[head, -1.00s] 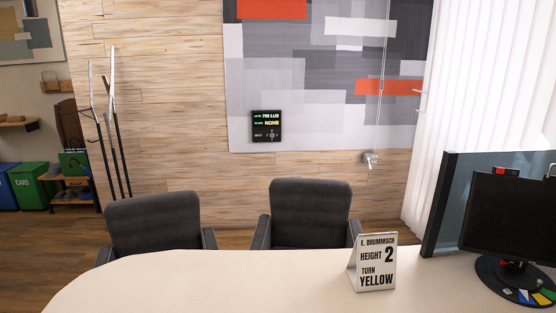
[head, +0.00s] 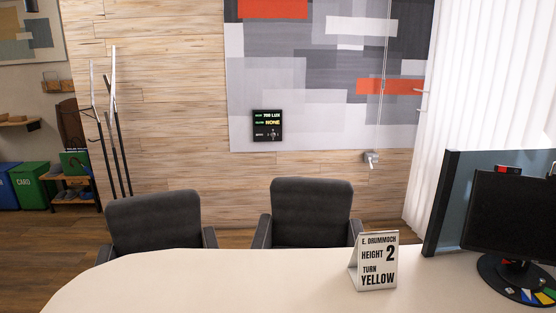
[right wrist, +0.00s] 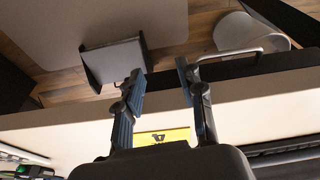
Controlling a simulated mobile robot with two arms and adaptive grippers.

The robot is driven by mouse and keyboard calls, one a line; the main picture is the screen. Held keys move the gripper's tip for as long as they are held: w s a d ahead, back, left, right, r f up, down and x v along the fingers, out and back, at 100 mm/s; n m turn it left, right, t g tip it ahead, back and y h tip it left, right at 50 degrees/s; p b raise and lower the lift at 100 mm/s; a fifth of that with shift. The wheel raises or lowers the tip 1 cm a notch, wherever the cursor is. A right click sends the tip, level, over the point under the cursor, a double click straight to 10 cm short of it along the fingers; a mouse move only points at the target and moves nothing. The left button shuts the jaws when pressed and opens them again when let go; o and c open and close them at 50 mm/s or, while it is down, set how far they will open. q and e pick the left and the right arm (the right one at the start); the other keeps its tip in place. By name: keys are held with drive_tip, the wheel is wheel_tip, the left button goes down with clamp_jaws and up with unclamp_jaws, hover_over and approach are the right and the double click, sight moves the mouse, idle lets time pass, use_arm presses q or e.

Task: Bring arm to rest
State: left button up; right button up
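My right gripper (right wrist: 160,82) shows in the right wrist view with its two fingers spread apart. Nothing is between the fingertips. A pale desk or counter edge and a yellow label (right wrist: 163,136) with a dark mark lie beyond the fingers. Neither gripper shows in the head view, so my left gripper is out of sight.
In the head view a pale desk (head: 230,285) spans the front, with a sign (head: 376,262) reading "HEIGHT 2, TURN YELLOW" and a monitor (head: 515,215) at right. Two dark chairs (head: 155,222) (head: 310,212) stand behind it. A coat stand (head: 118,130) is at left.

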drive_tip(key=s+d+f+g+b, duration=0.1)
drive_tip(key=s+f, duration=0.3)
drive_tip(key=f, duration=0.5)
drive_tip(key=s+f, duration=0.3)
drive_tip(key=f, duration=0.6)
drive_tip(key=s+d+f+b, duration=0.1)
drive_tip(key=s+d+f, duration=0.1)
drive_tip(key=s+f, duration=0.8)
drive_tip(key=s, duration=0.2)
drive_tip(key=shift+s+d+g, duration=0.2)
drive_tip(key=shift+s+g, duration=0.1)
drive_tip(key=shift+g, duration=0.1)
